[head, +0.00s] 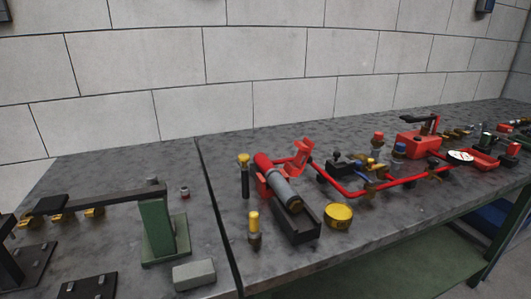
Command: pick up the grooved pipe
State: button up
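Two things here could be the grooved pipe, and I cannot tell which from this view. One is a grey cylinder (281,188) with a red end, lying tilted in a dark open-topped holder (297,226). The other is a long red pipe (400,182) running along the bench, with bronze-coloured fittings on it. No grooves can be made out at this size. My gripper is not in the head view.
The grey bench (355,237) has a dark seam left of the holder. A yellow round cap (338,215), yellow-topped posts, a green stand (163,228) and a pale block (194,274) stand nearby. Red machinery (418,143) crowds the right. The back strip along the wall is mostly clear.

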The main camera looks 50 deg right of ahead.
aim_at(294, 204)
jog(key=k+l, duration=0.15)
jog(key=l, duration=0.25)
jog(key=k+l, duration=0.15)
jog(key=l, duration=0.2)
jog(key=k+l, duration=0.15)
jog(key=l, duration=0.25)
jog(key=k+l, duration=0.2)
jog(key=l, duration=0.15)
jog(key=k+l, duration=0.15)
jog(key=l, duration=0.25)
jog(key=j+z, duration=0.05)
